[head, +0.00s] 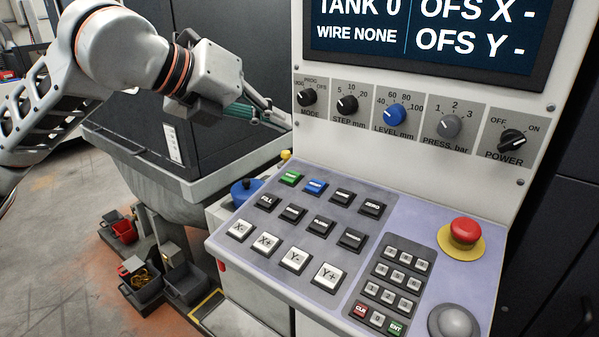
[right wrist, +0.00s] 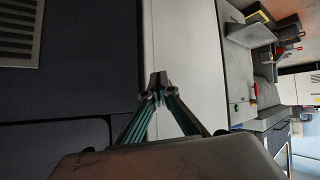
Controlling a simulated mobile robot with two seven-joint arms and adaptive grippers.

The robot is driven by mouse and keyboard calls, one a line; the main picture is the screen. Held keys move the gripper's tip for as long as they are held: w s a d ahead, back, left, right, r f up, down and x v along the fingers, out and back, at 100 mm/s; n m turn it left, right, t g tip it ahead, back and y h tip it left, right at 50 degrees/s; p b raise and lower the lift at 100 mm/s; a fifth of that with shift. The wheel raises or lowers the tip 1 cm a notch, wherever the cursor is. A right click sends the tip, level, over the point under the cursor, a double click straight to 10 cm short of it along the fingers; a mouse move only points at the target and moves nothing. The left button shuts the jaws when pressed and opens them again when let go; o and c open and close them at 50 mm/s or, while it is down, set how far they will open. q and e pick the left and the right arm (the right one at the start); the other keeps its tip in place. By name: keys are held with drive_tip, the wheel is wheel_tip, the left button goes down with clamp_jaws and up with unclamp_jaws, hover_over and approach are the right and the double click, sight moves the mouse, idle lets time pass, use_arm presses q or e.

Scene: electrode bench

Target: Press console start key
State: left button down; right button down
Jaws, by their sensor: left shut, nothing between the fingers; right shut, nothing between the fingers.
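The console has a sloping key panel (head: 395,210) below an upright knob panel. At its upper left is a green key (head: 290,177), with a blue key (head: 314,186) to its right; their labels are too small to read surely. My left gripper (head: 287,124) is shut and empty, its fingertips by the left edge of the upright panel, above the green key in the picture and apart from it. My right gripper (right wrist: 159,82) is shut and empty in the right wrist view, in front of a pale surface; it is not in the head view.
A red mushroom button (head: 465,231) on a yellow base and a grey dome (head: 453,321) are on the panel's right. Dark keys, white axis keys (head: 295,260) and a number pad (head: 393,285) fill the rest. A grey tank (head: 190,180) stands left, bins (head: 140,287) on the floor.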

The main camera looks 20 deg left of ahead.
sight(291, 177)
use_arm(q)
drive_tip(key=shift+a, duration=0.1)
use_arm(e)
drive_tip(key=shift+s+a, duration=0.15)
drive_tip(key=shift+s, duration=0.05)
